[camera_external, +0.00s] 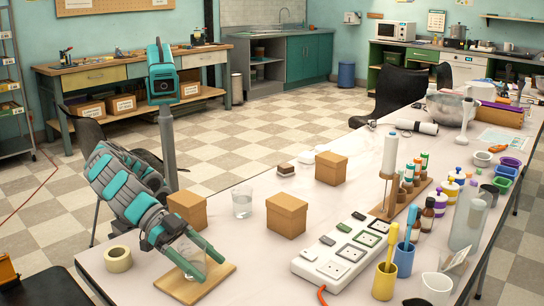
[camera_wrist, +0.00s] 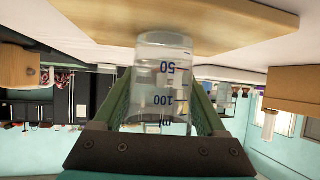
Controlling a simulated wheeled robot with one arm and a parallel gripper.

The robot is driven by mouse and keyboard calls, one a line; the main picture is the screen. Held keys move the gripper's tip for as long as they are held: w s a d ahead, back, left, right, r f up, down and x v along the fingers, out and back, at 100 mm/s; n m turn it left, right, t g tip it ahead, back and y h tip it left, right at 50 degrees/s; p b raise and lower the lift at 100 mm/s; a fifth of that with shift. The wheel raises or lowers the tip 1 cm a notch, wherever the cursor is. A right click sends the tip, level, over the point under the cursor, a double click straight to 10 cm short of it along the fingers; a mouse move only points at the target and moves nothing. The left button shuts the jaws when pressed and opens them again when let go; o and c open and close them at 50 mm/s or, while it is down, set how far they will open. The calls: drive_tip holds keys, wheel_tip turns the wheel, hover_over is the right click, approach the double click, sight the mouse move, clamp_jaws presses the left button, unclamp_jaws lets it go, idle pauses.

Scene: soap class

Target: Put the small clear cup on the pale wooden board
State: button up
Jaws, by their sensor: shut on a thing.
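My gripper (camera_external: 212,268) is shut on a small clear cup (camera_external: 188,262). In the wrist view the cup (camera_wrist: 163,100) stands between the two green fingers, with blue 50 and 100 markings that appear upside down. The pale wooden board (camera_external: 218,275) lies on the white table under the gripper. The board (camera_wrist: 235,22) fills the top of the wrist view, at the cup's far end. The cup is over the board or on it; I cannot tell whether they touch. The fingers partly hide the cup in the external view.
Another clear cup (camera_external: 242,204) stands on the table between two cardboard boxes (camera_external: 187,209) (camera_external: 286,216). A tape roll (camera_external: 118,260) is left of the board. A white power strip (camera_external: 343,251) lies to the right. Bare table lies between the board and the strip.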

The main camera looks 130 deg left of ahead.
drive_tip(key=o, duration=1.3)
drive_tip(key=shift+f, duration=0.1)
drive_tip(key=shift+r, duration=0.25)
drive_tip(key=v, duration=1.2)
drive_tip(key=shift+f, duration=0.1)
